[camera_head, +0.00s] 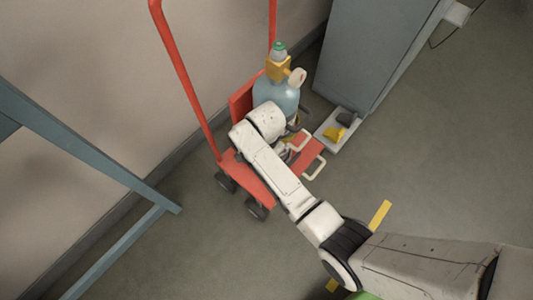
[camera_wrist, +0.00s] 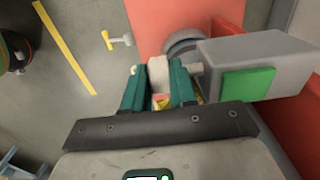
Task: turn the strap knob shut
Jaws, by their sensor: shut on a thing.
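In the wrist view the two green fingers of my gripper (camera_wrist: 159,86) are closed on a small cream knob (camera_wrist: 158,70), one finger on each side. I take it for the strap knob; it sits beside a grey block (camera_wrist: 250,55) with a green square face, and a short pale stem shows between them. In the head view my arm hides the knob and most of my gripper. There a pale blue cylinder (camera_head: 277,92) with a yellow valve block (camera_head: 278,68) stands upright on a red cart (camera_head: 249,183). How far the knob is turned I cannot tell.
A grey cabinet (camera_head: 365,50) stands right of the cart, and a small grey tray (camera_head: 333,139) with yellow and dark items lies in front of it. A blue-grey frame (camera_head: 100,165) is at left. The floor at right is clear, with yellow markings (camera_head: 380,214).

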